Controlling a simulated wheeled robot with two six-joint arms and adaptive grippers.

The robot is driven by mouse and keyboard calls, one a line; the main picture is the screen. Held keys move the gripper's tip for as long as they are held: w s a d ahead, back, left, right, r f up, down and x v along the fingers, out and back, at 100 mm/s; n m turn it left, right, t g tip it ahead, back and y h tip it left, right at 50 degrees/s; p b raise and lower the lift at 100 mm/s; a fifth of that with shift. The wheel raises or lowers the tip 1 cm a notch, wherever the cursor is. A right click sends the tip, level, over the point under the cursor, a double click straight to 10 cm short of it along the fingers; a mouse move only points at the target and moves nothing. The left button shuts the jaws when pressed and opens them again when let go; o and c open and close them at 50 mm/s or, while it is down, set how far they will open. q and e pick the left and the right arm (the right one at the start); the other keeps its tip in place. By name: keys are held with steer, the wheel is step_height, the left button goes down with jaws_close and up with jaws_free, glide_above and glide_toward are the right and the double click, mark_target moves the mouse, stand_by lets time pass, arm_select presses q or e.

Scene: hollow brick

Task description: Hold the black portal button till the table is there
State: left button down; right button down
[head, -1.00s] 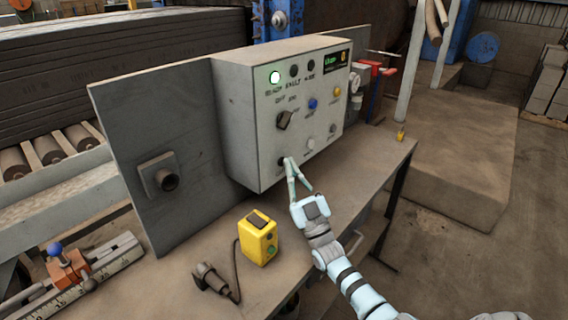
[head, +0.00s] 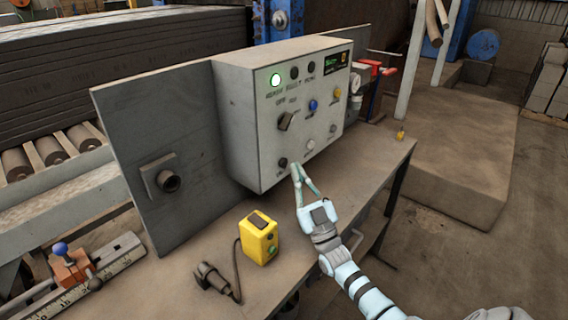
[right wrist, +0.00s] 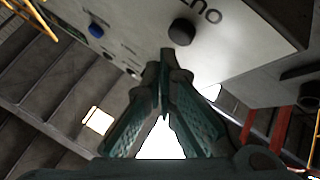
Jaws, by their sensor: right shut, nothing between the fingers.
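The black portal button (head: 283,162) shows uncovered low on the front of the grey control box (head: 262,140). It is also seen in the right wrist view (right wrist: 181,32), just beyond the fingertips. My right gripper (head: 297,168) is shut and empty, with its tips a little right of the black button and apart from it. Its closed tips also show in the right wrist view (right wrist: 165,62). My left gripper is not in view.
The box also has a white button (head: 310,145), a blue button (head: 313,105), a yellow button (head: 337,92), a black knob (head: 286,121), a lit lamp (head: 275,79) and a small display (head: 336,62). A yellow pendant box (head: 258,240) with a cable stands on the bench (head: 190,270).

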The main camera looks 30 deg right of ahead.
steer(key=s+p, duration=0.1)
steer(key=s, duration=0.1)
steer(key=s+d+p, duration=0.1)
steer(key=s, duration=0.1)
steer(key=shift+s+d, duration=0.2)
steer(key=shift+s, duration=0.05)
stand_by(0.4)
